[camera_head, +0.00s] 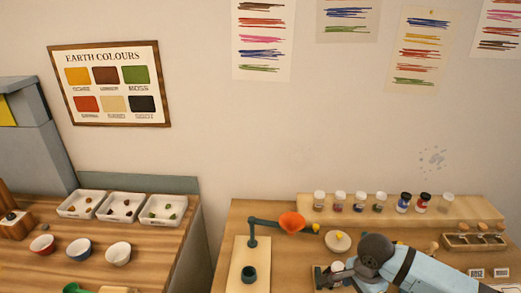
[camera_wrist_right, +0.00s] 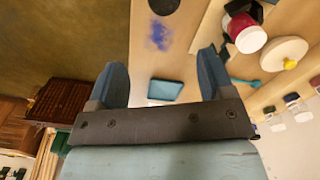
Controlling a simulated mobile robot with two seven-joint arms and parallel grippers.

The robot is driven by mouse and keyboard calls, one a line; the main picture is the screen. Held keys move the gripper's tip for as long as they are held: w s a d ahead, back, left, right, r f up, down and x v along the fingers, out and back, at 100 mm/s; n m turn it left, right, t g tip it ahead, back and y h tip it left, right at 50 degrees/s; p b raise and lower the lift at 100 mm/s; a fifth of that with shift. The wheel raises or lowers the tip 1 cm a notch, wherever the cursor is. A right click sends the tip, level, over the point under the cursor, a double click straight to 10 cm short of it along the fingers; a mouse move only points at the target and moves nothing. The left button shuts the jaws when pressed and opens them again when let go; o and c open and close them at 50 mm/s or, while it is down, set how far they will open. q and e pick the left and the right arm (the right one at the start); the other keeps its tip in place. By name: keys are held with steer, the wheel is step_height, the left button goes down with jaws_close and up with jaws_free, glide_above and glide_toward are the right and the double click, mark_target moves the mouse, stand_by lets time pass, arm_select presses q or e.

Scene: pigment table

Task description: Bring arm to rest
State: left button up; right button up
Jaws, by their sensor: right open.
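My right arm (camera_head: 415,272) comes in from the lower right in the head view, low over the right-hand table. The arm's wrist end hides part of the table there, and its fingertips are not clear in that view. In the right wrist view my right gripper (camera_wrist_right: 162,82) has its two blue fingers spread, with nothing held between them. A teal rectangular piece (camera_wrist_right: 164,90) shows beyond the gap, apart from the fingers. A jar with a white cap (camera_wrist_right: 250,39) shows to the right of the right finger. My left gripper is not in view.
An orange funnel (camera_head: 291,222) on a green stand is left of my arm. A round lid with a yellow knob (camera_head: 337,241) lies near it. Several jars (camera_head: 380,202) line the back shelf. The left table (camera_head: 110,275) holds white trays (camera_head: 121,207) and bowls. A gap separates the tables.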

steer(key=s+a+r+m+y, duration=0.2)
steer(key=s+a+m+y, duration=0.35)
steer(key=a+y, duration=0.35)
steer(key=s+a+r+m+y, duration=0.35)
steer(key=a+m+y, duration=0.35)
steer(key=a, duration=0.4)
steer(key=w+d+f+m+t+h, duration=0.1)
steer(key=d+f+m+t+h, duration=0.2)
steer(key=m+t, duration=0.8)
steer(key=d+f+m+t+h, duration=0.1)
steer(key=d+m+t+h, duration=0.35)
steer(key=m, duration=1.25)
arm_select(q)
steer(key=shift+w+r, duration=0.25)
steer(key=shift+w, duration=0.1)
arm_select(e)
steer(key=s+d+f+m+g+h, duration=0.2)
steer(key=s+d+f+m, duration=0.2)
steer(key=s+f+m, duration=0.1)
steer(key=s+d+f+m+g+h, duration=0.2)
steer(key=s+d+f+m+h, duration=0.1)
steer(key=f+m, duration=0.5)
steer(key=shift+s+d+f+m+g+h, duration=0.25)
steer(key=shift+s+d+m+g+h, duration=0.1)
steer(key=shift+s+d+m, duration=0.6)
